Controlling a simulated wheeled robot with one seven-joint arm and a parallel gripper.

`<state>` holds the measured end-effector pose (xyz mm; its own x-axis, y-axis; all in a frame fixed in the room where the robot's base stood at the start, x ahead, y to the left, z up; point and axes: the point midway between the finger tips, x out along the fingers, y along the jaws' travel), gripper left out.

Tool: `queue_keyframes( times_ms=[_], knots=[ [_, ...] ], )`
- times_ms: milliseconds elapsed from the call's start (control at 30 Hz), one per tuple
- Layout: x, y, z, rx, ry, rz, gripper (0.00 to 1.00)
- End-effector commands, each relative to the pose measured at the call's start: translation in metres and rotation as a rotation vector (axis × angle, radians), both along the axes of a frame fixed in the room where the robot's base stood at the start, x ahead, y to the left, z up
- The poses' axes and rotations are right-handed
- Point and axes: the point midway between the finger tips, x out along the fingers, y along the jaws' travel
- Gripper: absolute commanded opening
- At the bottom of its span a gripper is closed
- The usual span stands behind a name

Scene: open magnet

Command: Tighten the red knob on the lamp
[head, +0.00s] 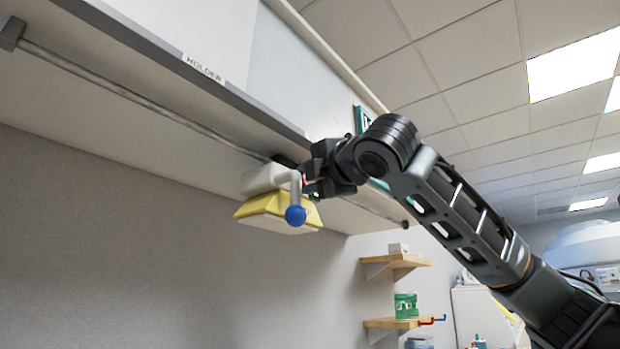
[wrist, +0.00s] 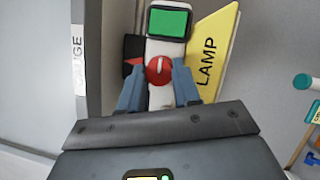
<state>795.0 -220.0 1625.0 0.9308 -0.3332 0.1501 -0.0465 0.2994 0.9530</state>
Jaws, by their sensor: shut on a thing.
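The lamp (head: 275,210) is a yellow wedge-shaped head under a white clamp body (head: 262,179), hanging at the rail below the shelf. A blue ball (head: 295,215) on a grey arm is at its near side. In the wrist view the yellow panel (wrist: 209,58) reads LAMP, beside a white body with a green screen (wrist: 168,22). The round red knob (wrist: 159,69) has a white line standing near vertical. My gripper (wrist: 158,76) is shut on the knob, one finger on each side. In the head view my gripper (head: 308,182) mostly hides the knob.
A metal rail (head: 130,88) runs under the shelf marked HOLDER (head: 204,68). In the wrist view a panel reading GAUGE (wrist: 79,60) stands at left. Small wooden shelves (head: 397,260) are on the wall below right. Space below the lamp is clear.

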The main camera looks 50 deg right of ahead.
Motion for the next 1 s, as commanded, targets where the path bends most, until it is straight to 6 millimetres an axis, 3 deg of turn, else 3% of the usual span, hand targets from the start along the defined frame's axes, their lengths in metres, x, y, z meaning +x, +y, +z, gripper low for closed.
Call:
queue_keyframes(
  times_ms=[400, 433, 533, 800, 1000],
  knots=[
    [0.000, -0.001, -0.001, 0.010, 0.001, -0.002, 0.01],
    [0.000, -0.001, -0.001, 0.010, 0.001, -0.002, 0.34],
    [0.000, -0.001, -0.001, 0.009, 0.001, -0.002, 0.42],
    [-0.002, 0.000, -0.001, 0.008, 0.000, -0.001, 0.42],
    [-0.026, 0.009, -0.006, 0.006, -0.002, 0.000, 0.42]
  ],
)
